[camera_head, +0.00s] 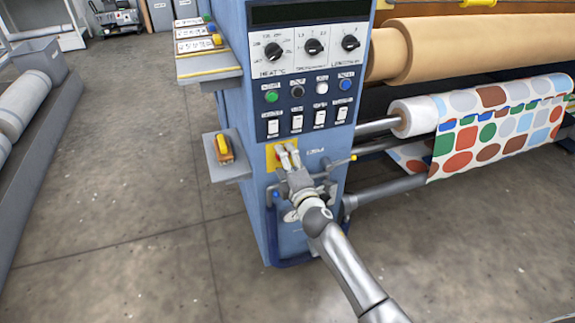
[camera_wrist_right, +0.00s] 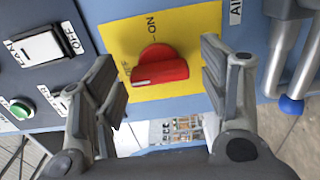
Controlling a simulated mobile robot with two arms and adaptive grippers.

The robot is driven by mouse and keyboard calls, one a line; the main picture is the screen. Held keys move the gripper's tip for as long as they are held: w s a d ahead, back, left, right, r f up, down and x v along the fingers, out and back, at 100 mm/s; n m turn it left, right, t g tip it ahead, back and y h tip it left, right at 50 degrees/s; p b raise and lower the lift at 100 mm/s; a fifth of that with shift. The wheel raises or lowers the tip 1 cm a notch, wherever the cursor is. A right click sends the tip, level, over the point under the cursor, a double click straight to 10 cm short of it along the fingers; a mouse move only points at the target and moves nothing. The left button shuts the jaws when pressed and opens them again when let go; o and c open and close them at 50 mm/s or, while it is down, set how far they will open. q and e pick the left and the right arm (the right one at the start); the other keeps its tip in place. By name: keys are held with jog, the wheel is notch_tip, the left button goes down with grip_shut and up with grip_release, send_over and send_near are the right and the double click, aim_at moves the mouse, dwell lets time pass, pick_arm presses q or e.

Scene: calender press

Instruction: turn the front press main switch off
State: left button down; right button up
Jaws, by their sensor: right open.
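The front press main switch is a red rotary knob (camera_wrist_right: 160,66) on a yellow plate (camera_wrist_right: 190,28) in the right wrist view. ON is printed above it, and a partly covered label that looks like OFF is at its left. Its handle lies roughly level in this view, with the white line at its left end, toward that label. In the head view the yellow plate (camera_head: 270,162) shows low on the blue cabinet, its knob hidden by my right gripper (camera_head: 287,148). In the wrist view the right gripper (camera_wrist_right: 165,85) is open, fingers apart on either side of the knob.
Above the plate, the cabinet (camera_head: 255,185) carries white rocker switches (camera_head: 297,121), coloured buttons (camera_head: 272,96) and black dials (camera_head: 313,46). A bracket with a yellow and orange control (camera_head: 222,150) juts out at left. Pipes (camera_head: 330,190) and a patterned roll (camera_head: 490,120) are at right.

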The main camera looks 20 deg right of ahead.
jog(key=s, duration=1.2)
jog(key=shift+d, duration=0.2)
jog(key=shift+f, duration=0.1)
